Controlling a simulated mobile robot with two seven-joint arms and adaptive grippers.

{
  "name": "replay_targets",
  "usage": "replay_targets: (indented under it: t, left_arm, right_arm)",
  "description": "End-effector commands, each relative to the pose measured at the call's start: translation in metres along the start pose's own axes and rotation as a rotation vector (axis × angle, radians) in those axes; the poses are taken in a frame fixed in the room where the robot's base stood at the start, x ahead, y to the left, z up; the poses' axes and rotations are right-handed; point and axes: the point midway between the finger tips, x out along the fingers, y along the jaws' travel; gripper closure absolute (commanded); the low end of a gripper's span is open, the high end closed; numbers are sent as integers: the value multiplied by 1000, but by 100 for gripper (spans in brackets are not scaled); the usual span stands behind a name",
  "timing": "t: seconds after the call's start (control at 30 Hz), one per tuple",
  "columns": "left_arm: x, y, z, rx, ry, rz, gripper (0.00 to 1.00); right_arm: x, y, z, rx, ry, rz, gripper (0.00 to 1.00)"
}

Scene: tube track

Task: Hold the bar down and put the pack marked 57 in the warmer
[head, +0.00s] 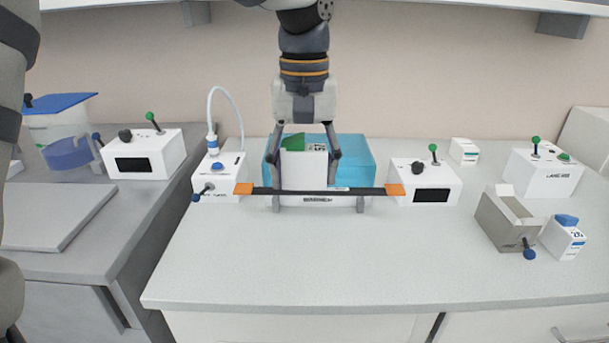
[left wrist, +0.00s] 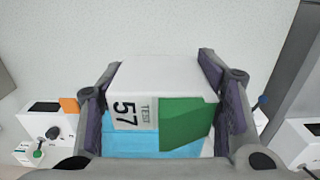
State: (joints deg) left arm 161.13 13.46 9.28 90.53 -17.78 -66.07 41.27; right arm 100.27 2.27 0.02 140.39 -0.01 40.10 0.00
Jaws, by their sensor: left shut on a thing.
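My left gripper (head: 307,160) comes down from the top middle in the head view and is shut on a white pack (head: 303,172) with a green corner. In the left wrist view the pack (left wrist: 165,75) shows the number 57 on its label, between the two fingers. The pack is upright at the blue-walled warmer (head: 358,165); whether it rests on the bottom cannot be told. The dark bar (head: 330,190) with orange ends crosses in front of the pack. No gripper is seen on the bar. My right gripper is not in view.
White boxes with levers stand left (head: 222,175) and right (head: 425,180) of the warmer. The counter's front (head: 330,260) is clear. A side counter holds a blue-lidded container (head: 60,130).

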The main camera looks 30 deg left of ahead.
Motion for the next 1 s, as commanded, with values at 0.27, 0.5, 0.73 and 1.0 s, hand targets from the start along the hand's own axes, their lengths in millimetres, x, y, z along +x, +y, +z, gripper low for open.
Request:
replay_targets:
  t: [0.27,0.5,0.73,1.0]
  left_arm:
    - [6,0,-11,-7,-3,1,72]
    - [32,0,-40,-7,-4,-1,72]
    - [39,0,-51,-6,-1,-1,72]
    - [37,-1,-50,-6,2,1,72]
  right_arm:
    - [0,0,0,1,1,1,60]
    - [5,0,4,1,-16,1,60]
    - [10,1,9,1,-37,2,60]
    - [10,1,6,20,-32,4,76]
